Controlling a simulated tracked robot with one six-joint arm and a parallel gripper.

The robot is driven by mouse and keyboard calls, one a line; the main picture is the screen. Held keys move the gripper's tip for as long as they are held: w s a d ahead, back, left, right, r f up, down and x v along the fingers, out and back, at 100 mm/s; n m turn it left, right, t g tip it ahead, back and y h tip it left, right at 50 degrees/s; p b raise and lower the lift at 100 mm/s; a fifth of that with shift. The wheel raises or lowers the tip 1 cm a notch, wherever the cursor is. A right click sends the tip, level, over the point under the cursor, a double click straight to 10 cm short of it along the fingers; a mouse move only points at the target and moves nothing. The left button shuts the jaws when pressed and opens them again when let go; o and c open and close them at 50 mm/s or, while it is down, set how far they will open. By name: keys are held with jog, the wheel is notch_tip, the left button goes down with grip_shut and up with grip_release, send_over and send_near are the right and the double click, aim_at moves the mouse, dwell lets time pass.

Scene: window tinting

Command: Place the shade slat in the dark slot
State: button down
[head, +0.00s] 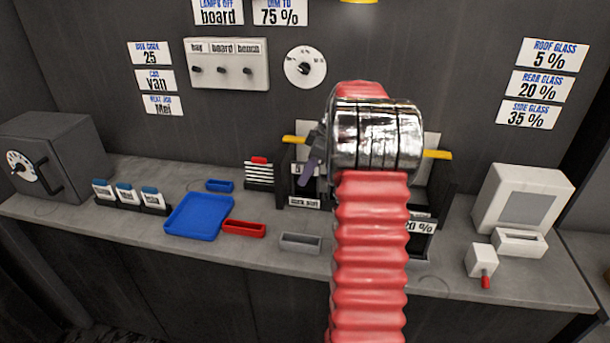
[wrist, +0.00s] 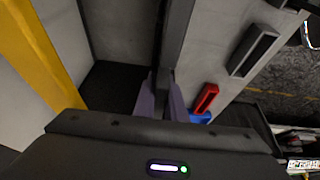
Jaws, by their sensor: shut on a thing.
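My gripper (wrist: 162,92) has purple fingers. In the wrist view they are shut on a dark grey bar, the shade slat (wrist: 174,45), which runs away from the fingers toward the top of the picture. In the head view my gripper (head: 311,168) shows only in part beside my chrome wrist joint, in front of a dark holder (head: 440,185) on the bench. A small label (head: 305,203) at the holder's lower left is too blurred to read surely. A dark recess (wrist: 112,92) lies left of the fingers in the wrist view. I cannot tell whether the slat touches the holder.
A yellow bar (head: 437,154) sticks out at the holder's right. Left of it stand a striped stack (head: 259,174), a blue tray (head: 199,217), a red tray (head: 244,228) and a grey tray (head: 301,242). A white monitor-like box (head: 522,200) stands right. My arm hides the holder's middle.

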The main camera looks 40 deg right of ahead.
jog(key=c, duration=1.8)
grip_release()
jog(key=v, duration=1.2)
